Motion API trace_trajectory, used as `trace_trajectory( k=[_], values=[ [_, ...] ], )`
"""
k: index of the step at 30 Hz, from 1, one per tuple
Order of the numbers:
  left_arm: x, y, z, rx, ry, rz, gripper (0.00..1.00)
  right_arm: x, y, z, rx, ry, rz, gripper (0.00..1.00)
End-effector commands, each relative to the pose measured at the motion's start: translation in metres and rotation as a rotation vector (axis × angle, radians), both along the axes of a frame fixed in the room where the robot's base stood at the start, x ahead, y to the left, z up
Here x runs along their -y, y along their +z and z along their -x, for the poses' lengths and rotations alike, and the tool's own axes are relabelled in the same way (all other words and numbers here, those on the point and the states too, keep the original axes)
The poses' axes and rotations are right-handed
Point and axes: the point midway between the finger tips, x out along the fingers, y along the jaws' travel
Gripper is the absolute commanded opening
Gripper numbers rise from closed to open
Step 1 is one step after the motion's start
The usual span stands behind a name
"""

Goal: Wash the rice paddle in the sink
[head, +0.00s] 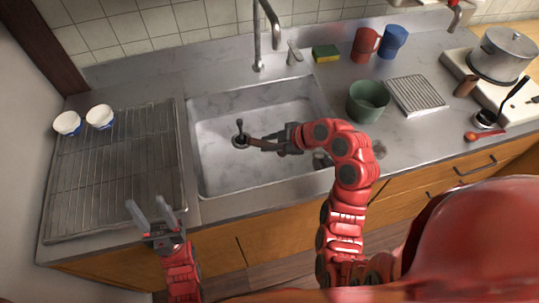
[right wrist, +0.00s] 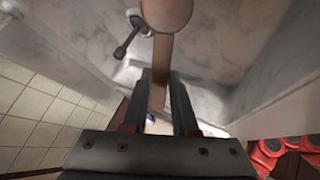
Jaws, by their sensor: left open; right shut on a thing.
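The rice paddle (head: 263,146) is brown and lies between the fingers of my right gripper (head: 281,140), which is shut on it inside the sink (head: 215,176). In the right wrist view the paddle (right wrist: 167,14) points away from the fingers, its rounded end at the top edge. The metal faucet (head: 257,42) stands behind the sink, its spout above and behind the paddle. I see no water running. My left gripper (head: 152,210) is open and empty, in front of the drying rack and left of the sink.
A wire drying rack (head: 110,170) with two small white-and-blue cups (head: 99,116) is left of the sink. A dark knobbed fitting (head: 240,137) is near the paddle's tip. A green bowl (head: 367,103), sponge (head: 325,53) and mugs (head: 364,45) stand on the counter to the right.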

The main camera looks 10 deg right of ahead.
Motion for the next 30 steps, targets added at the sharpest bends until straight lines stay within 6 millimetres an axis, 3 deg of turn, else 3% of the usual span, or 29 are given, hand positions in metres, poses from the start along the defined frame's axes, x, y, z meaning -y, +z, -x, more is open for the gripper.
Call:
trace_trajectory(
  k=[1, 21, 30],
  values=[
    [0.000, 0.008, 0.000, 0.000, 0.000, 0.000, 0.50, 0.000, 0.009, 0.000, 0.001, 0.001, 0.000, 0.00],
    [0.000, 0.060, 0.000, 0.001, 0.000, 0.000, 0.50, 0.000, 0.068, 0.000, 0.001, 0.001, 0.002, 0.00],
    [0.000, 0.067, 0.000, 0.001, 0.000, 0.000, 0.50, 0.000, 0.077, 0.000, 0.001, 0.001, 0.001, 0.00]
  ],
)
